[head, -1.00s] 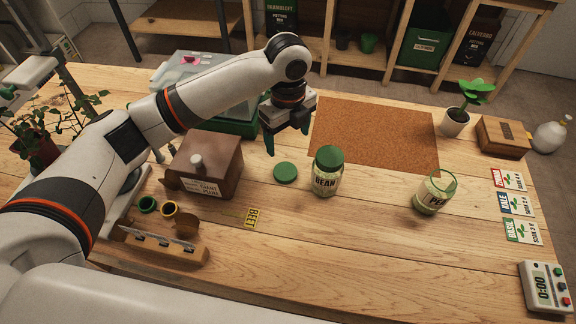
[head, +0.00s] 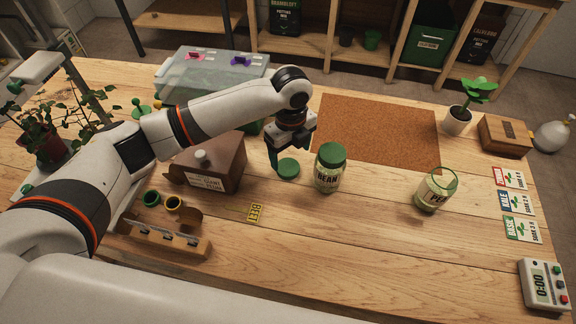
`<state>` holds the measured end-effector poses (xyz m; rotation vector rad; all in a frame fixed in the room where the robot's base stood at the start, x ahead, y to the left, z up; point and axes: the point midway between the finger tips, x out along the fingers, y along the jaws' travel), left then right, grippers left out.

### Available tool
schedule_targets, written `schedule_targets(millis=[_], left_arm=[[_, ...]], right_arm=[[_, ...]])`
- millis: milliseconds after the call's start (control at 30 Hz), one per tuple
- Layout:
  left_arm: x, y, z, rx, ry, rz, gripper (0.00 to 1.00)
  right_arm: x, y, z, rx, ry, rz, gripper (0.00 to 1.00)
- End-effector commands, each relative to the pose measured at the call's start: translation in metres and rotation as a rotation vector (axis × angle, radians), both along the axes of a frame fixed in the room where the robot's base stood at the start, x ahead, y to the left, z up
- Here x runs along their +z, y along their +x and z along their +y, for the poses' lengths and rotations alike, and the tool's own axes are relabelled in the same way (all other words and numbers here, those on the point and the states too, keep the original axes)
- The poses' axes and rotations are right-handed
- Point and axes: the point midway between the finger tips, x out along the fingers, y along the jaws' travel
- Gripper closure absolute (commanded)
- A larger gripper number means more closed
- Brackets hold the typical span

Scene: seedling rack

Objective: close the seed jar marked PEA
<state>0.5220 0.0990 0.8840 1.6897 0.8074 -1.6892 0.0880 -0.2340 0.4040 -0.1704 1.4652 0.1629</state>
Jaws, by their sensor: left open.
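The glass jar marked PEA (head: 433,192) stands upright on the table right of centre, with no lid on its mouth. A loose green lid (head: 288,168) lies flat on the table, left of the jar marked BEAN (head: 328,172). The BEAN jar wears a green lid. My left gripper (head: 289,155) points down at the loose lid from above and behind, with green-tipped fingers. It is open and holds nothing; whether a finger touches the lid I cannot tell. My right gripper is not in view.
A brown wooden box (head: 218,165) stands left of the lid, and a clear bin (head: 205,75) behind it. A cork mat (head: 375,132) lies behind the jars. Seed packets (head: 516,203) and a timer (head: 543,286) lie at the right.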

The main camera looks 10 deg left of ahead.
Motion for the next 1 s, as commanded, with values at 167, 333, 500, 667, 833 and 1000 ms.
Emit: schedule_targets(millis=[167, 333, 500, 667, 833, 1000], left_arm=[[-0.001, 0.000, 0.000, 0.000, 0.001, 0.001, 0.20], [-0.021, -0.001, 0.005, 0.001, 0.002, 0.005, 0.20], [-0.045, -0.001, 0.006, 0.000, 0.001, 0.003, 0.20], [-0.052, 0.000, 0.006, -0.001, 0.001, 0.001, 0.20], [-0.052, 0.000, 0.006, -0.001, 0.000, 0.000, 0.20], [-0.052, 0.000, 0.006, -0.001, 0.000, 0.000, 0.29]], right_arm=[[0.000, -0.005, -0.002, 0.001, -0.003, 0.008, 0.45], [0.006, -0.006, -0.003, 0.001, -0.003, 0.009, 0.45], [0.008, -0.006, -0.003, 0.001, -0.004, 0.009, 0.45], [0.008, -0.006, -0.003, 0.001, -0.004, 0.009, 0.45], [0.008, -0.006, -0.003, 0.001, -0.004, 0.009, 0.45], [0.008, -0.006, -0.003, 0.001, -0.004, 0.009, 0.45]])
